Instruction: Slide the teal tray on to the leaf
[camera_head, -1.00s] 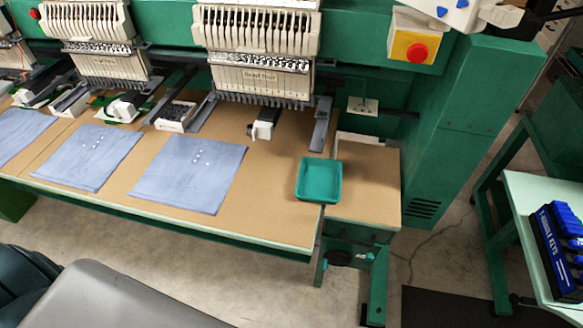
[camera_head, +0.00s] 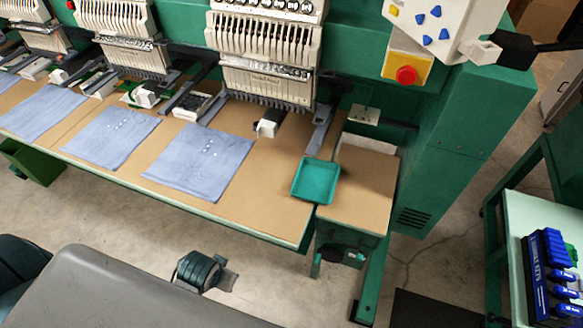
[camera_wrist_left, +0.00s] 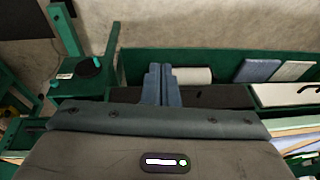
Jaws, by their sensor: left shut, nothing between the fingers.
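The teal tray (camera_head: 315,180) is a shallow square tray on the right end of the tan machine table (camera_head: 262,205). Its right edge reaches over the seam to the leaf (camera_head: 362,190), a tan board at the table's right end; most of the tray is on the table side. In the left wrist view my left gripper (camera_wrist_left: 161,85) is shut and empty, its blue-grey fingers together, with no tray in that view. In the head view a dark part of my arm shows beyond the grey panel at the bottom, well apart from the tray. My right gripper is not in view.
Blue cloth panels (camera_head: 200,160) lie on the table left of the tray. Embroidery heads (camera_head: 265,50) stand behind. A control box with a red button (camera_head: 407,75) overhangs at the back right. A pale cart top (camera_head: 520,215) with a blue key box stands right. The leaf is clear.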

